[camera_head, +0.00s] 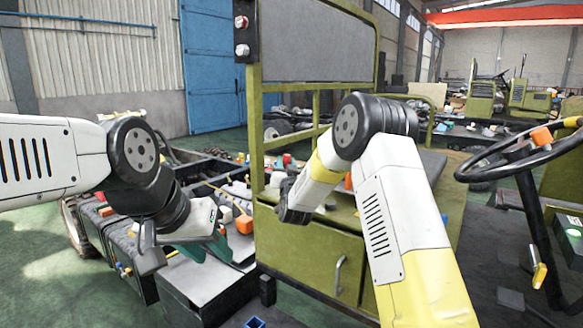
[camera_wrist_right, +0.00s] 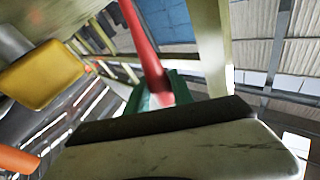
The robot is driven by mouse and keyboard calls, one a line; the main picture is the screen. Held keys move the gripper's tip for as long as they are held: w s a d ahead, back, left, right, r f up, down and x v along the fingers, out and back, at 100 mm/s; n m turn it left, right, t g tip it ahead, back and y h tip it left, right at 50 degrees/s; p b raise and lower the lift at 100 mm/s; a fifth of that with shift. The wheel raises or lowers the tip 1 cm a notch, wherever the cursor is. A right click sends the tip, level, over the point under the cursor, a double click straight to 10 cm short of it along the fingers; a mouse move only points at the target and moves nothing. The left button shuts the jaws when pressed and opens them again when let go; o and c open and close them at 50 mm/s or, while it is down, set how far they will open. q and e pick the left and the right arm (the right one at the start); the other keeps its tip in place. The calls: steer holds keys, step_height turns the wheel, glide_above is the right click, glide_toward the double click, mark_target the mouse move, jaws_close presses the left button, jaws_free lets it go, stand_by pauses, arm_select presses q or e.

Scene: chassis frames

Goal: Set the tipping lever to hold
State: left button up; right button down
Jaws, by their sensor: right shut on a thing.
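In the right wrist view a long red lever (camera_wrist_right: 142,45) runs down from the top edge to my right gripper (camera_wrist_right: 161,92). The green fingers are shut on its lower visible part. I take it to be the tipping lever; no setting marks are readable. In the head view my right forearm reaches down to the left in front of the green cab, and its fingers cannot be made out there. My left gripper (camera_head: 212,243) hangs above the dark chassis at the left, apart from the cab. Its finger gap is not clear.
A yellow knob (camera_wrist_right: 40,75) and an orange one (camera_wrist_right: 18,160) lie left of the red lever in the wrist view. An orange-ended lever (camera_head: 244,224) stands near my left gripper. The green cab frame (camera_head: 254,120) rises close by. A steering wheel (camera_head: 520,150) is at right.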

steer(key=shift+w+a+n+g, duration=0.45)
steer(key=shift+a+n+g, duration=0.15)
steer(key=shift+a+n, duration=0.1)
steer(key=c, duration=1.1)
jaws_free()
steer(key=s+d+f, duration=0.1)
steer(key=s, duration=0.6)
steer(key=shift+s, duration=0.35)
steer(key=shift+d, duration=0.1)
